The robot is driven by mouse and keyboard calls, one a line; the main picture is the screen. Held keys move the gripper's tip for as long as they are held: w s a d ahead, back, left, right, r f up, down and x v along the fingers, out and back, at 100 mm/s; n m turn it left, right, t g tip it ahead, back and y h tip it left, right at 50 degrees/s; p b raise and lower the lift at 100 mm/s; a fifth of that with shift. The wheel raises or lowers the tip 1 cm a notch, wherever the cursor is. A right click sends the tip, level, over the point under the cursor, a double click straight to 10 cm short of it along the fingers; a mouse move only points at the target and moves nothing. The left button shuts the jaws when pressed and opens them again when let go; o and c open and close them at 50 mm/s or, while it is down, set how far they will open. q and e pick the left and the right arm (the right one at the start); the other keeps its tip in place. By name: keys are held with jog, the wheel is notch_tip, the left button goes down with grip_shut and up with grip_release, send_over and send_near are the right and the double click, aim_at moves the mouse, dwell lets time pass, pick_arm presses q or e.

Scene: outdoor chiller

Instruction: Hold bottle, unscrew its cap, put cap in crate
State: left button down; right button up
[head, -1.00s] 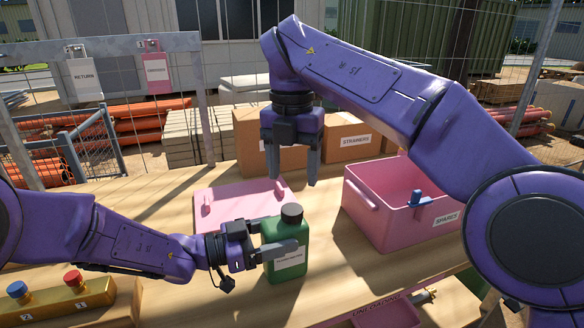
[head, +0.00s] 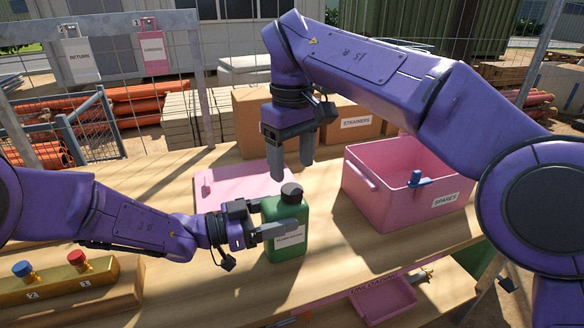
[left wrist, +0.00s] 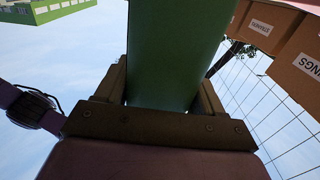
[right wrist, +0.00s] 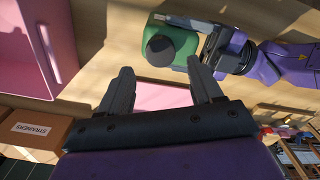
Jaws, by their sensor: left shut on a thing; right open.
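A green bottle (head: 286,240) with a dark cap (head: 291,192) and a white label stands upright on the wooden table. My left gripper (head: 272,228) is shut around the bottle's body from the left; the green body fills the space between its fingers in the left wrist view (left wrist: 168,60). The cap is on the bottle and also shows in the right wrist view (right wrist: 160,50). My right gripper (head: 292,158) is open and empty, fingers pointing down, above and just behind the cap.
A pink mat or tray (head: 225,185) lies behind the bottle. Cardboard boxes (head: 350,125), one marked STRAINERS, stand at the back. A button box (head: 60,285) sits front left. A pink tray (head: 385,300) is low at the front edge. Bare table lies between bottle and crate.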

aim_at(292, 189)
notch_tip(292, 189, down, 6)
jog(key=shift+r, duration=0.1)
jog(key=c, duration=1.1)
jog(key=n, duration=0.6)
jog(key=shift+n, duration=0.3)
jog(key=n, duration=2.1)
jog(key=shift+r+n, duration=0.1)
jog(key=shift+n, duration=0.2)
jog(key=n, duration=1.8)
jog(key=shift+s, duration=0.1)
jog(key=n, duration=0.8)
